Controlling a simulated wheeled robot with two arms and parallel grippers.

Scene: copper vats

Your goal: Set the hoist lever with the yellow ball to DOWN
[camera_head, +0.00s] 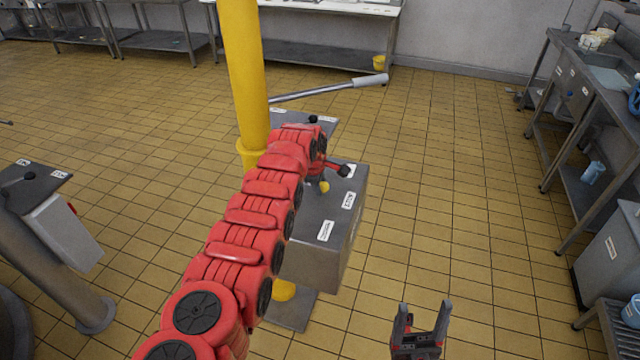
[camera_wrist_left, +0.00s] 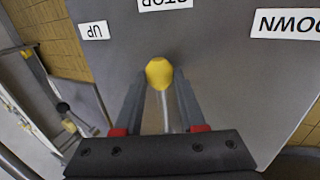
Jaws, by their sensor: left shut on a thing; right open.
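The hoist lever's yellow ball (camera_head: 324,187) stands over the top of a grey metal box (camera_head: 316,262) on a yellow post. In the left wrist view the ball (camera_wrist_left: 159,73) sits at the tip of a thin rod. My left gripper (camera_wrist_left: 163,110) is shut on the lever, its fingers either side of the rod just below the ball. The UP label (camera_wrist_left: 92,31) is at the left, the STOP label (camera_wrist_left: 165,4) above the ball, and the DOWN label (camera_wrist_left: 288,23) at the right. My right gripper (camera_head: 421,325) is open and empty, low in the head view.
A yellow column (camera_head: 245,70) rises beside my left arm. A long metal handle (camera_head: 330,88) and another panel with a black knob (camera_head: 313,119) are behind the box. A grey console (camera_head: 60,228) stands at left, steel tables (camera_head: 585,95) at right. Tiled floor between is free.

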